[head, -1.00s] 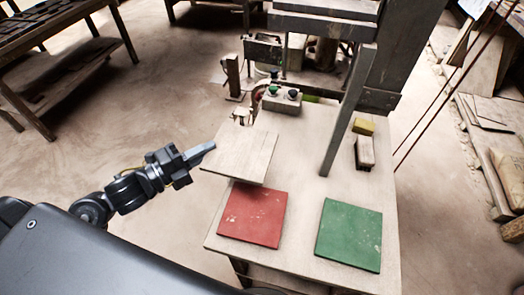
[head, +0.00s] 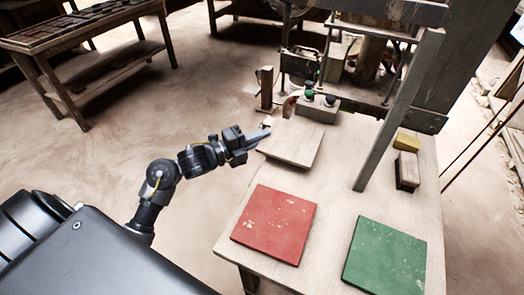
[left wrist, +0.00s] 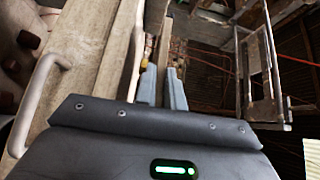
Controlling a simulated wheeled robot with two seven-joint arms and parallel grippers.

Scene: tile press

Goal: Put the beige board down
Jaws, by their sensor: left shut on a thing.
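The beige board (head: 292,143) is a flat square at the table's left edge, between the red square and the control box. My left gripper (head: 264,137) is shut on the board's left edge, coming in from the left. The board looks about level; I cannot tell whether it touches the table top (head: 335,185). In the left wrist view the fingers (left wrist: 163,88) point away from the camera, with a thin brown edge between them, seemingly the board. My right gripper is not in view.
A red square (head: 274,224) and a green square (head: 386,258) lie on the near table. The control box (head: 318,110) with buttons stands behind the board. A grey post (head: 398,110) rises at right, near a yellow block (head: 407,142) and a wooden-sided block (head: 407,171).

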